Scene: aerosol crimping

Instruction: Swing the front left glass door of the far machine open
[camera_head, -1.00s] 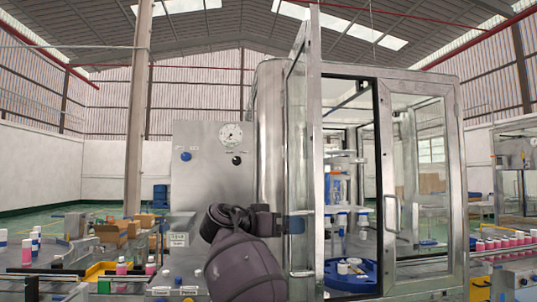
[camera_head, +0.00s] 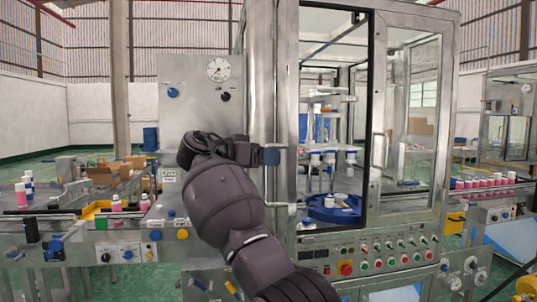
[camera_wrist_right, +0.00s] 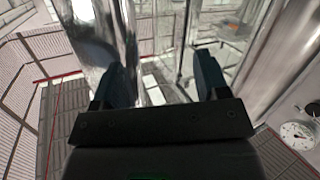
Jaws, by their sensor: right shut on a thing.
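The far machine is a steel cabinet with glass panels, and its front left doorway stands open with the interior showing. The front left glass door (camera_head: 261,60) is swung out and seen nearly edge-on at the left side of the doorway. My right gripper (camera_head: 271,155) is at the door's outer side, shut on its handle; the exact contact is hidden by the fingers. In the right wrist view the two dark fingers (camera_wrist_right: 160,78) stand apart with bright metal frame and glass beyond them. My left gripper is not in view.
A control panel (camera_head: 370,255) with several buttons lies below the doorway. A grey cabinet with a gauge (camera_head: 218,70) stands left of the door, behind my right arm. Conveyors with pink bottles (camera_head: 485,183) run at both sides. A blue turntable (camera_head: 332,212) is inside the machine.

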